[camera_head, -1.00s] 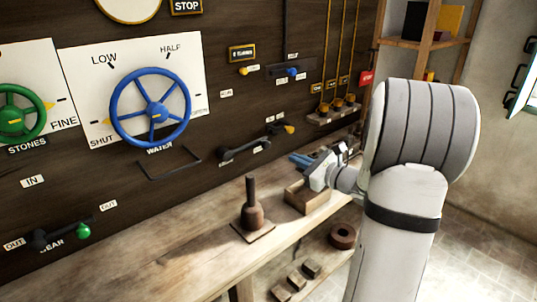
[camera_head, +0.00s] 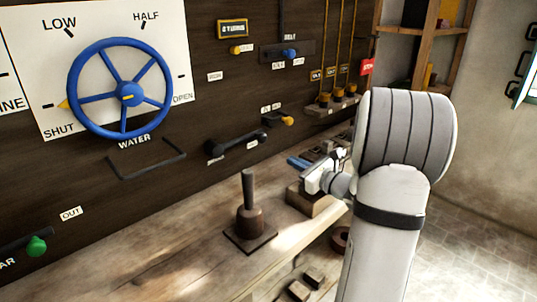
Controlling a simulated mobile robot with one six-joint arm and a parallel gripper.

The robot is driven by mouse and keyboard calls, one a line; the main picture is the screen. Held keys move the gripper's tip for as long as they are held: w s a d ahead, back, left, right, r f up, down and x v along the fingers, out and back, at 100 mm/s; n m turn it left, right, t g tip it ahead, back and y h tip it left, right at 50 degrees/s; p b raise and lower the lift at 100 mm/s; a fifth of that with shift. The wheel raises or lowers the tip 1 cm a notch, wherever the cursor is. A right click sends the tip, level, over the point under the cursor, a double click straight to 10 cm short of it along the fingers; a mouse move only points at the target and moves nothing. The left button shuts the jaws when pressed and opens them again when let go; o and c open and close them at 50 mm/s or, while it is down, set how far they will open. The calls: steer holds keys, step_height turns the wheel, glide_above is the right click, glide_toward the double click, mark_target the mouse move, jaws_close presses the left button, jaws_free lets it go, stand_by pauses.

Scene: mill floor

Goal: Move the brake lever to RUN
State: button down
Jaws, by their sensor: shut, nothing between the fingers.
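No label reading BRAKE or RUN is legible, so I cannot tell for sure which control is the brake lever. A black lever (camera_head: 237,146) lies nearly level on the dark panel right of the blue wheel, with small unreadable labels near it. A yellow-tipped lever (camera_head: 280,120) is just up and right of it. Higher, a blue knob (camera_head: 289,53) sits on a dark slot plate and a yellow knob (camera_head: 236,49) sits under a framed plate. My gripper (camera_head: 298,163), with blue fingertips, is shut and empty above the bench, right of the black lever and apart from it.
The blue WATER wheel (camera_head: 120,88) and the green-knobbed gear lever (camera_head: 36,246) are on the panel at left. An upright dark handle on a square base (camera_head: 250,222) and a wooden block (camera_head: 312,199) stand on the bench (camera_head: 180,262). Shelves (camera_head: 448,50) stand at right.

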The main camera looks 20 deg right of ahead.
steer(key=shift+r, duration=0.1)
steer(key=x, duration=1)
steer(key=shift+r, duration=0.2)
